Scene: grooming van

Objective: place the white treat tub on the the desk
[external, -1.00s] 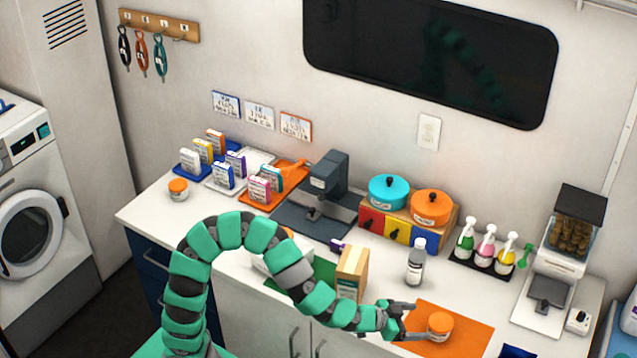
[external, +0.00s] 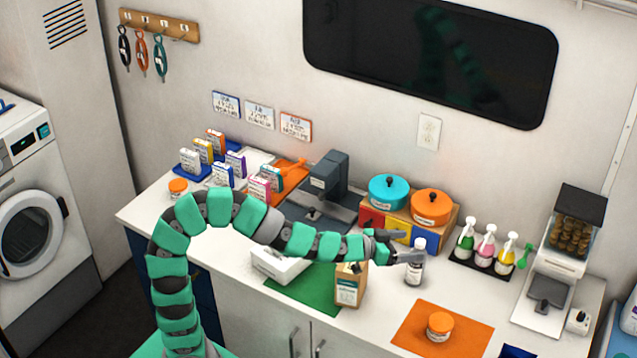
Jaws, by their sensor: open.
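A white tub with an orange lid (external: 440,326) stands upright on the orange mat (external: 470,338) at the front right of the white desk (external: 377,318). A similar white tub with an orange lid (external: 178,189) stands at the desk's far left end. The frames do not show which one is the treat tub. My gripper (external: 415,248) is open and empty, above and behind the mat and apart from both tubs. It overlaps the upper part of a grey bottle (external: 414,268) in the picture; I cannot tell whether they touch.
A kraft box (external: 349,287) and a white box (external: 279,266) stand by the green mat (external: 305,290), under my arm. Two lidded pots (external: 431,206) sit behind the gripper. Spray bottles (external: 484,250) and a dispenser (external: 560,255) stand to the right.

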